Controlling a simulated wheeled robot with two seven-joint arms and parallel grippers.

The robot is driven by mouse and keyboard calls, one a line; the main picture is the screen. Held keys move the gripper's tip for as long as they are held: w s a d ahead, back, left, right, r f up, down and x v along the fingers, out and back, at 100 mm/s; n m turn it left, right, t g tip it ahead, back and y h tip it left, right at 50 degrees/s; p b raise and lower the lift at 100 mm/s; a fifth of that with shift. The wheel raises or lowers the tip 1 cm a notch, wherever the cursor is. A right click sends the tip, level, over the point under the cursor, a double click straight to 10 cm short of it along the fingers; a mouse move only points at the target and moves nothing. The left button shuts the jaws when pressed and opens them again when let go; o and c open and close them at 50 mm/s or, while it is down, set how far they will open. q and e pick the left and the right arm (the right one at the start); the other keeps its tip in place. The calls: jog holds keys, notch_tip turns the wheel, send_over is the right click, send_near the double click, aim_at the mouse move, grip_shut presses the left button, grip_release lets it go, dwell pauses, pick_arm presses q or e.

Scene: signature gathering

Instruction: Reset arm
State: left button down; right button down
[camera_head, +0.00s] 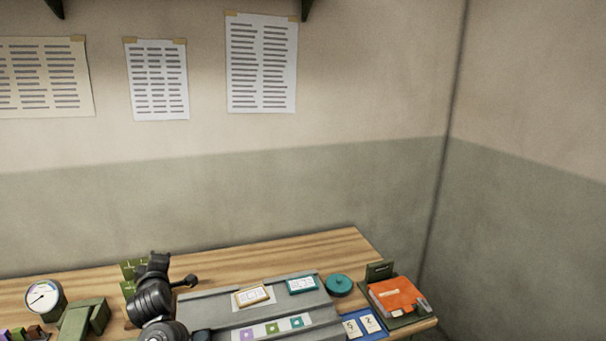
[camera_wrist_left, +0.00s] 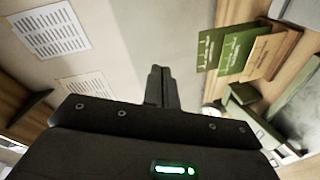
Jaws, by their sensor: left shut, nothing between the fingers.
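My left gripper (camera_wrist_left: 160,82) shows in the left wrist view with its two dark fingers together and nothing between them. It points past the wall, and the fingers touch nothing that I can see. In the head view my black left arm (camera_head: 152,303) rises from the bottom edge, left of the grey console (camera_head: 210,312) and in front of the green cards (camera_head: 133,267). Its fingertips cannot be made out clearly there. The green cards also show in the left wrist view (camera_wrist_left: 238,50), to the right of the fingers. My right gripper is in neither view.
A round gauge (camera_head: 43,298) and a green holder (camera_head: 83,319) stand on the wooden desk at left. A teal round object (camera_head: 339,285) and an orange booklet (camera_head: 396,294) sit at right. Papers (camera_head: 262,62) hang on the wall. The desk's back strip (camera_head: 290,252) is clear.

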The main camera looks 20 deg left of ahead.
pick_arm(q)
jog(key=s+d+f+m+g+h, duration=0.1)
jog(key=s+d+f+m+h, duration=0.25)
jog(key=d+f+m, duration=0.6)
jog(key=s+d+f+m+h, duration=0.2)
jog(key=d+f+m+h, duration=0.35)
jog(key=d, duration=0.75)
jog(key=s+d+f+m+g+h, duration=0.25)
jog(key=s+d+f+m, duration=0.2)
jog(key=s+d, duration=0.4)
jog(key=s+d+f+m+g+h, duration=0.1)
jog(key=s+d+f+m+g, duration=0.4)
jog(key=s+d, duration=0.4)
notch_tip(320, 180, down, 38)
jog(key=s+a+m+b, duration=0.1)
jog(key=s+b, duration=0.1)
jog(key=b, duration=1)
jog(key=s+a+f+b, duration=0.2)
jog(key=s+f+b, duration=0.2)
jog(key=s+f, duration=0.3)
jog(key=s+a+f+b, duration=0.2)
jog(key=s+f, duration=0.6)
jog(key=f, duration=0.8)
jog(key=g+b, duration=0.1)
jog(key=b, duration=0.1)
jog(key=shift+s+b, duration=0.3)
jog(key=shift+b, duration=0.05)
